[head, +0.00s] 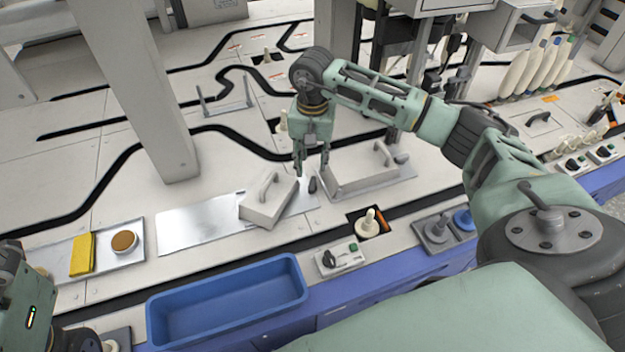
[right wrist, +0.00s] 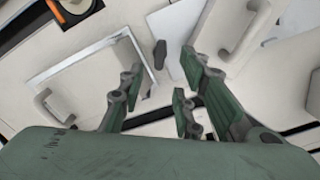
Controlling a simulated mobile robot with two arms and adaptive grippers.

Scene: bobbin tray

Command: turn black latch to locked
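The black latch (head: 312,186) is a small dark piece on the light worktop. It sits between a grey block with a handle (head: 262,212) and a framed tray with a handle (head: 372,184). In the right wrist view the latch (right wrist: 160,54) shows beyond the fingertips, in the gap between them. My right gripper (head: 311,168) is open and empty, fingers pointing down just above the latch; its fingers also show in the right wrist view (right wrist: 160,75). I see no contact with the latch. My left arm shows only at the lower left edge; its fingertips are not clear.
A blue bin (head: 228,322) stands at the front. A switch box (head: 340,259) with a dark knob and green button is right of it. A metal plate (head: 195,222) lies left of the grey block. A grey post (head: 150,95) rises at the left.

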